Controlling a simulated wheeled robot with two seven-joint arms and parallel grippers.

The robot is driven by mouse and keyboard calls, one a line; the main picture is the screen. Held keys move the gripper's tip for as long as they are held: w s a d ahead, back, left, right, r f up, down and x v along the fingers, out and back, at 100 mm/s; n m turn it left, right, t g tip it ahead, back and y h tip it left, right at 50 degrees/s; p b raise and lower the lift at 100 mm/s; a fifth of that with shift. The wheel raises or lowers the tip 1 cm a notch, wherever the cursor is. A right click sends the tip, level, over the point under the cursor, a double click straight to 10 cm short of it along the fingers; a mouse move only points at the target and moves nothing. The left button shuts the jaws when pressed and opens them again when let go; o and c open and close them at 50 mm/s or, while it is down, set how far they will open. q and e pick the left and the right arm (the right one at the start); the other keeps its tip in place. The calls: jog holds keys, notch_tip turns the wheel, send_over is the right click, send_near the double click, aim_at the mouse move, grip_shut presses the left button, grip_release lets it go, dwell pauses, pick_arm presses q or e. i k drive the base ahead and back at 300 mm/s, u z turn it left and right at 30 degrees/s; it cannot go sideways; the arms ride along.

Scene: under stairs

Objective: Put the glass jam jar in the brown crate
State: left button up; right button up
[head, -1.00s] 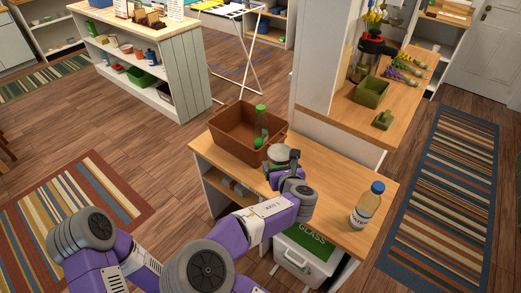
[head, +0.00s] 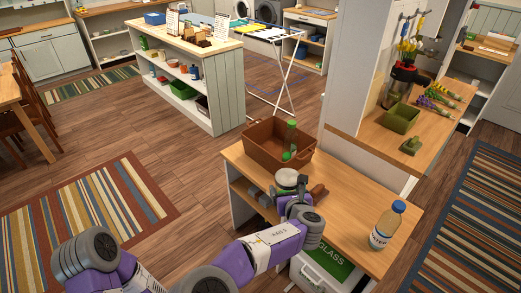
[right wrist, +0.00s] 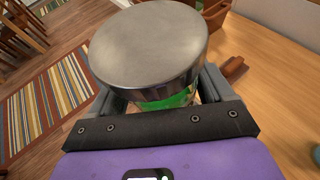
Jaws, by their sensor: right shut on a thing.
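The glass jam jar (head: 287,179) is in my right gripper (head: 297,199), in front of the brown crate and outside it. In the right wrist view the jar's round metal lid (right wrist: 150,45) hides most of its body, and a green label shows below. The fingers of the right gripper (right wrist: 165,98) close on both sides of the jar. The head view does not show clearly how high it is held. The brown crate (head: 262,150) stands at the back left of the wooden table, with a green-capped bottle (head: 291,140) in it. My left gripper is out of view.
A blue-capped bottle (head: 387,225) stands at the table's right front. A small brown object (head: 318,193) lies right of the jar. A white bin with a green GLASS label (head: 328,262) is below. A wall post (head: 350,100) rises behind the table.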

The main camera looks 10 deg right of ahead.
aim_at(272, 147)
jog(key=u, duration=0.3)
jog(key=i, duration=1)
jog(key=u, duration=0.1)
